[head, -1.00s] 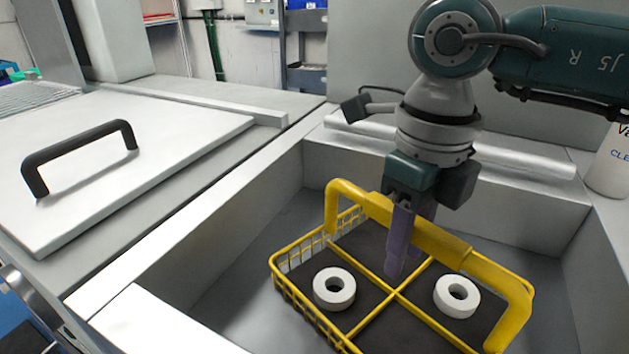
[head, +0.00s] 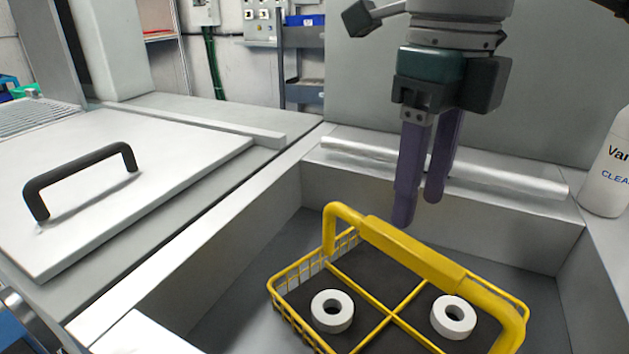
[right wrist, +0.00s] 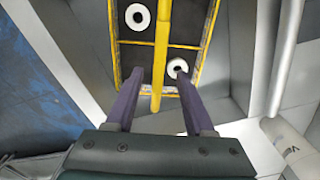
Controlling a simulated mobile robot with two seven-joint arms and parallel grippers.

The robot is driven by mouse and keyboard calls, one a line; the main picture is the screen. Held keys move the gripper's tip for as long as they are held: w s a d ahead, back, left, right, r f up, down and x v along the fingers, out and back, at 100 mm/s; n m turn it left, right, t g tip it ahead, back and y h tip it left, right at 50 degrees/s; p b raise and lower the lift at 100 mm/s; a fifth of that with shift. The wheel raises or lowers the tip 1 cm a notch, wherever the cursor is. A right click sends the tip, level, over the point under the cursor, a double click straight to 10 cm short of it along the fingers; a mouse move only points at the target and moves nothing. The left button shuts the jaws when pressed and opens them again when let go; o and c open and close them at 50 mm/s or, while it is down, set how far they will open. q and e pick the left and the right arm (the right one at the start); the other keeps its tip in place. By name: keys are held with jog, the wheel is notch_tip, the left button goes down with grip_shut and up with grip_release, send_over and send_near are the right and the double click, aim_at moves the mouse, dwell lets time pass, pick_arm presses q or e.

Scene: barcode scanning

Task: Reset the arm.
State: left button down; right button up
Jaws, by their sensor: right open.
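My right gripper (head: 420,208) hangs above the sink with its purple fingers pointing down. It is open and empty, apart from the yellow basket below it. In the right wrist view its fingers (right wrist: 160,88) are spread, with the basket handle (right wrist: 162,50) showing beyond and between them. The basket (head: 272,284) stands in the sink with its handle (head: 410,248) upright. Two white rings lie in it, one on the left (head: 332,311) and one on the right (head: 453,316). My left gripper is not in view.
A white lid with a black handle (head: 80,178) lies on the counter at the left. A silver bar (head: 440,168) runs along the sink's back edge. A white bottle (head: 606,170) stands at the far right.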

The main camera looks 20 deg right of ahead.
jog(key=shift+r, duration=0.8)
jog(key=shift+a, duration=0.1)
